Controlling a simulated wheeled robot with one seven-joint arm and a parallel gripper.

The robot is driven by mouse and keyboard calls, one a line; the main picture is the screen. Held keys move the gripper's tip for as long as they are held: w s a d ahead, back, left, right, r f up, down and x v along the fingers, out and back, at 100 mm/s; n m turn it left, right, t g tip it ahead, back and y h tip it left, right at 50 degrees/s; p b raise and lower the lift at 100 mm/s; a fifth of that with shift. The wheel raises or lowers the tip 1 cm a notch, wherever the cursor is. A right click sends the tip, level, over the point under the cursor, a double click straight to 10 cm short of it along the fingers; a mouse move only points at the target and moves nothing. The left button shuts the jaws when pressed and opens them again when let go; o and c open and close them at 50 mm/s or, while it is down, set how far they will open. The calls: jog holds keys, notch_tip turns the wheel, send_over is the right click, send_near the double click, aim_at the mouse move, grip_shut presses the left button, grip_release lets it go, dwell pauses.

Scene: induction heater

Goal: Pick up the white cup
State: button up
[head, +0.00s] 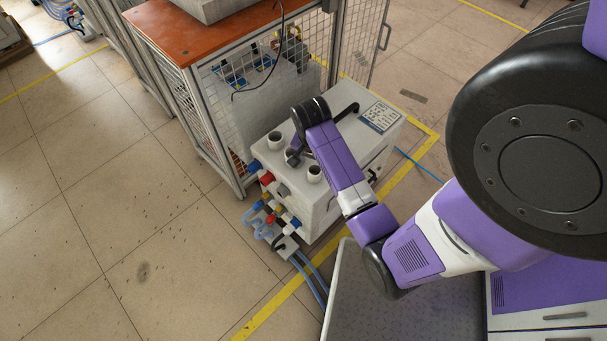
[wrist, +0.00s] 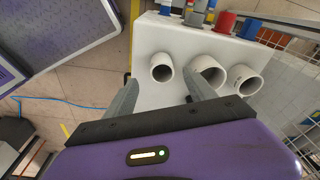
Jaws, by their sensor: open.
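White cup-like cylinders stand on top of a white machine (head: 350,150). In the head view one white cup (head: 275,139) is beyond my gripper and another white cup (head: 314,174) is nearer. My gripper (head: 293,157) is over the machine top between them, partly hiding what lies there. In the wrist view there are three: a left cup (wrist: 160,57), a middle cup (wrist: 211,63) and a right cup (wrist: 249,84). My open gripper (wrist: 160,77) points at the left cup, which appears between its fingertips. The right finger overlaps the middle cup. I cannot tell whether either finger touches a cup.
Red and blue connectors (head: 267,178) and hoses (head: 312,280) are on the machine's left side. A wire-mesh cage (head: 215,110) with an orange top (head: 190,35) stands close behind it. A black handle (head: 347,110) rises from the machine top. Floor at left is clear.

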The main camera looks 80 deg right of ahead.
aim_at(315, 172)
jog(key=f, duration=0.2)
jog(key=d+f+b, duration=0.1)
jog(key=f, duration=0.4)
jog(key=shift+d+f+b, duration=0.3)
jog(key=shift+d, duration=0.05)
grip_shut()
